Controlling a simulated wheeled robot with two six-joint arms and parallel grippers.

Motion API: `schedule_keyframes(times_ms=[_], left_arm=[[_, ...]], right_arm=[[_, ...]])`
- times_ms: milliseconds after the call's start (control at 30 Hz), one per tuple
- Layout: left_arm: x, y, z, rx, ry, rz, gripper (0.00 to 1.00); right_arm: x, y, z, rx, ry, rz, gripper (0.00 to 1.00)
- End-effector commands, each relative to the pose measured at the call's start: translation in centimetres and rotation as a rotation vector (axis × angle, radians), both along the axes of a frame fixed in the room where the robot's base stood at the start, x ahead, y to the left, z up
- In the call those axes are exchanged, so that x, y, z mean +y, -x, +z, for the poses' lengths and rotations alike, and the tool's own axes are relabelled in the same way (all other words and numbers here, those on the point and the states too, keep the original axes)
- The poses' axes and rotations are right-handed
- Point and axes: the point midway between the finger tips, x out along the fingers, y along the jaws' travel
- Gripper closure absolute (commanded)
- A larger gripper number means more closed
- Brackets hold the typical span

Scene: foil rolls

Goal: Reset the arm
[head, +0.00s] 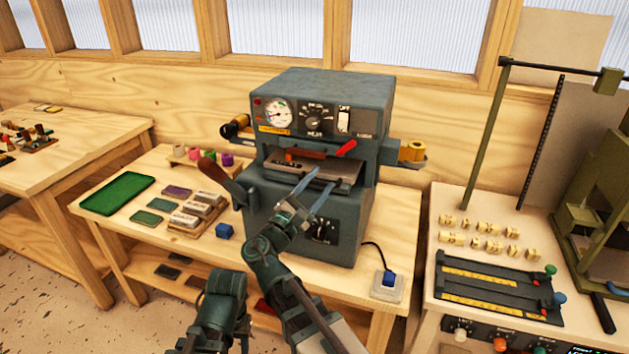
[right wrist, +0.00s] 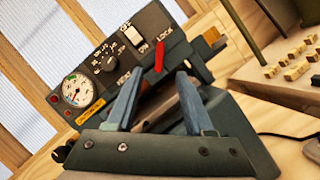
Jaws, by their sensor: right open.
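My right gripper (head: 323,178) is open in front of the grey-green foil press (head: 322,98), near the slot in its front. No object shows between its jaws. In the right wrist view, the two blue-grey fingers (right wrist: 160,78) stand apart, with the press front, its gauge and its red lever beyond them. Whether the fingertips touch the press cannot be told. Of my left arm, only a dark link shows at the bottom of the head view; its gripper is not seen.
A gold roll (head: 411,151) sits on the press's right side. A second bench with a green frame stands right.

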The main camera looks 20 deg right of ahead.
Motion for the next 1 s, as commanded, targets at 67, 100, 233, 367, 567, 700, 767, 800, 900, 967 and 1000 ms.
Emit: schedule_keyframes(times_ms=[67,100,233,367,567,700,767,800,900,967,1000], left_arm=[[0.0,0.0,-0.3,0.000,0.000,0.000,0.50],[0.0,0.0,-0.3,0.000,0.000,0.000,0.50],[0.0,0.0,-0.2,0.000,0.000,0.000,0.50],[0.0,0.0,-0.2,0.000,0.000,0.000,0.50],[0.0,0.0,0.2,0.000,0.000,0.000,0.50],[0.0,0.0,0.9,0.000,0.000,0.000,0.50],[0.0,0.0,1.2,0.000,0.000,0.000,0.50],[0.0,0.0,1.4,0.000,0.000,0.000,0.50],[0.0,0.0,1.9,0.000,0.000,0.000,0.50],[0.0,0.0,2.2,0.000,0.000,0.000,0.50],[0.0,0.0,2.3,0.000,0.000,0.000,0.50]], right_arm=[[-0.1,0.2,-0.3,0.000,0.000,-0.001,0.47],[-0.2,0.3,-0.3,0.000,0.000,-0.001,0.47],[-0.2,0.3,-0.2,0.000,0.000,-0.001,0.47],[-0.1,0.3,-0.2,0.000,0.000,-0.001,0.47],[-1.1,1.1,-2.1,-0.004,-0.145,-0.016,0.47],[-2.0,2.9,-6.5,-0.011,-0.430,-0.066,0.47],[-2.1,3.8,-8.7,-0.010,-0.565,-0.099,0.47],[-1.9,4.6,-10.1,-0.009,-0.651,-0.125,0.47],[-1.0,6.5,-13.7,0.001,-0.864,-0.194,0.47],[-0.1,7.7,-15.6,0.008,-0.988,-0.245,0.47],[0.7,8.7,-16.9,0.017,-1.069,-0.281,0.47]])
